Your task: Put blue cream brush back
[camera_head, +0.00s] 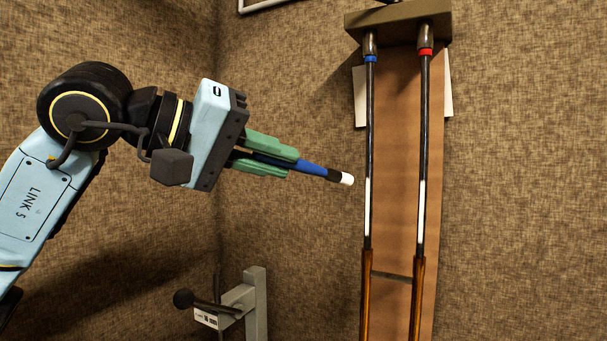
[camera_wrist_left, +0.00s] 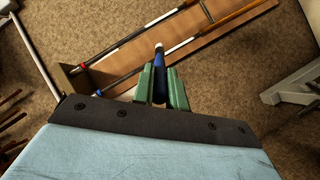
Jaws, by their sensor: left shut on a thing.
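My left gripper (camera_head: 268,154) has green fingers and is shut on the blue cream brush (camera_head: 312,168). The brush is a blue stick with a black band and a white tip. It points right and slightly down in the head view, in mid-air left of the wall rack. In the left wrist view the brush (camera_wrist_left: 159,65) sticks out between the green fingers (camera_wrist_left: 160,88), its white tip at the far end. The gripper's fingers hide the rest of the brush. My right gripper is in neither view.
A wooden board (camera_head: 395,190) on the wall carries two long rods, one with a blue band (camera_head: 370,59), one with a red band (camera_head: 425,52). A grey bracket (camera_head: 254,300) with a dark knob stands at the bottom. Bare carpet-like wall lies between my gripper and the board.

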